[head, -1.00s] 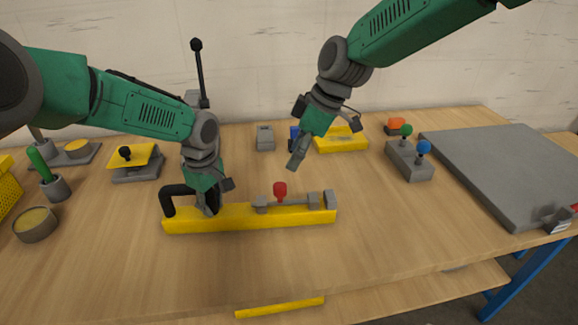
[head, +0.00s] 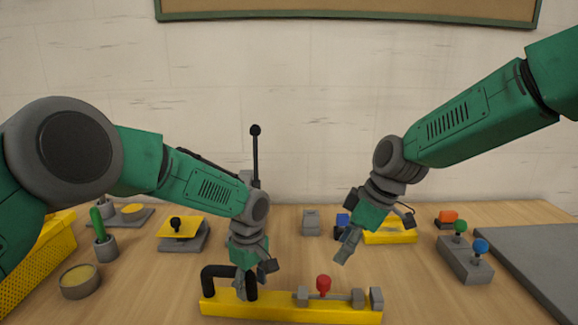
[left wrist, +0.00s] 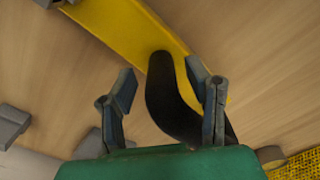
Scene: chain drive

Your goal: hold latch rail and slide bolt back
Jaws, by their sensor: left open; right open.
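The yellow latch rail (head: 220,304) lies at the front of the table, with a black arched handle (head: 213,276) at its left end. A grey bolt (head: 340,297) with an upright red knob (head: 324,283) sits on its right half. My left gripper (head: 256,280) is open at the handle. In the left wrist view the black handle (left wrist: 168,95) lies between its spread fingers, nearer the right finger; contact cannot be told. My right gripper (head: 348,250) is open and empty, above and slightly right of the red knob.
Behind the rail stand a grey block (head: 311,222) and a yellow block (head: 392,236). At right are a grey base with green and blue knobs (head: 464,262) and a grey plate (head: 540,262).

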